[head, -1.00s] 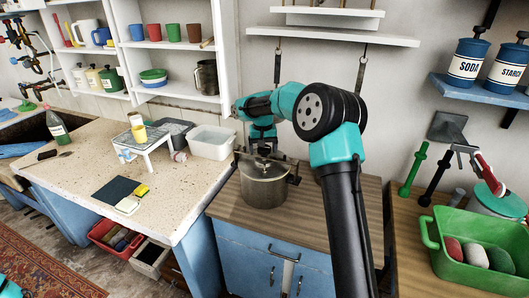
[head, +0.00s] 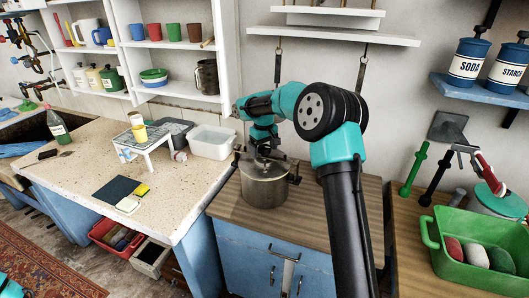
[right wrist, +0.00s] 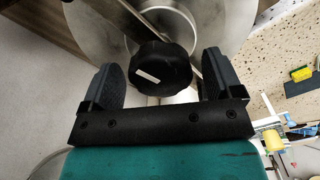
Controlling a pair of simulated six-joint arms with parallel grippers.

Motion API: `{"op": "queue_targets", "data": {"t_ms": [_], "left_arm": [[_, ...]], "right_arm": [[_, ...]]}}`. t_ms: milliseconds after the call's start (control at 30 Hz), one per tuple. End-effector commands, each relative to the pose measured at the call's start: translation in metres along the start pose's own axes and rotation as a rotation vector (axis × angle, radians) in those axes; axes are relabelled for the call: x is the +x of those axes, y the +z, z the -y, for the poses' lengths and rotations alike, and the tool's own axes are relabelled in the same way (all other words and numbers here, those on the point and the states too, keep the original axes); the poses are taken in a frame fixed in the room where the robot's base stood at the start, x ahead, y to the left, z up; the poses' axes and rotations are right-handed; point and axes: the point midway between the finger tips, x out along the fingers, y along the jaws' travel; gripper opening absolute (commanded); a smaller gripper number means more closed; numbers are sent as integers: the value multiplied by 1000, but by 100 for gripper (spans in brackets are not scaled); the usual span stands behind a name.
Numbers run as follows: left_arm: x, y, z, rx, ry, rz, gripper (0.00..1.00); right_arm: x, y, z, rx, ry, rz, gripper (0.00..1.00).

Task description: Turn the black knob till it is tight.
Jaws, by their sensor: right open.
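The black knob (right wrist: 162,68) is round and ribbed, with a white mark on it. It sits above the middle of the lid of a metal pot (head: 265,192), on a bar that crosses the lid. My right gripper (right wrist: 162,76) is open, with one finger on each side of the knob. A gap shows between the knob and each finger in the right wrist view. In the head view my right gripper (head: 264,153) is over the pot's lid and mostly hides the knob. My left gripper is out of view.
The pot stands on a wooden-topped blue cabinet (head: 320,222). A speckled counter (head: 90,165) with a white tub (head: 212,142) is to the left. A green bin (head: 470,262) and upright tools stand to the right. Shelves (head: 333,36) hang on the wall behind.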

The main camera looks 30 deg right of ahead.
Motion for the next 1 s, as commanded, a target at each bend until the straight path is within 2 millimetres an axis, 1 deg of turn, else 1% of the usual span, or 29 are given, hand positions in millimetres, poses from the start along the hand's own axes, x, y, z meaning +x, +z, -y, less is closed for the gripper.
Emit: {"op": "queue_targets", "data": {"t_ms": [800,1000], "left_arm": [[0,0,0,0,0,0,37],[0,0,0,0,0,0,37]], "right_arm": [[0,0,0,-762,0,0,85],[0,0,0,-905,0,0,85]]}}
